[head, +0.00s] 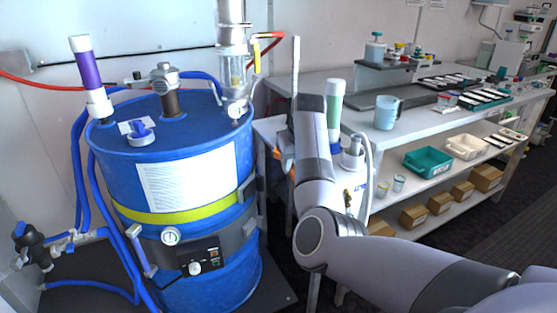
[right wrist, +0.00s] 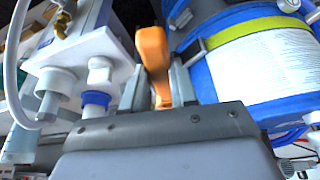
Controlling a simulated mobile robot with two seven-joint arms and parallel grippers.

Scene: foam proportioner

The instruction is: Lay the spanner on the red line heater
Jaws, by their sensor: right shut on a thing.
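My right gripper (right wrist: 163,88) is shut on an orange thing (right wrist: 153,50), which stands up between its fingers in the right wrist view. Only part of this thing shows, so I cannot be sure that it is the spanner. In the head view a little orange (head: 277,153) shows beside my right gripper (head: 285,150), between the blue drum and the workbench. My own arm hides most of that gripper there. I cannot make out the red line heater for certain in either view. My left gripper is not in view.
A blue drum (head: 185,250) with a yellow band, hoses and gauges stands at left. A red hose (head: 20,80) runs along the wall. A white unit (head: 354,160) with a hose stands right of my arm. Behind it is a workbench (head: 420,120) with a jug (head: 386,113).

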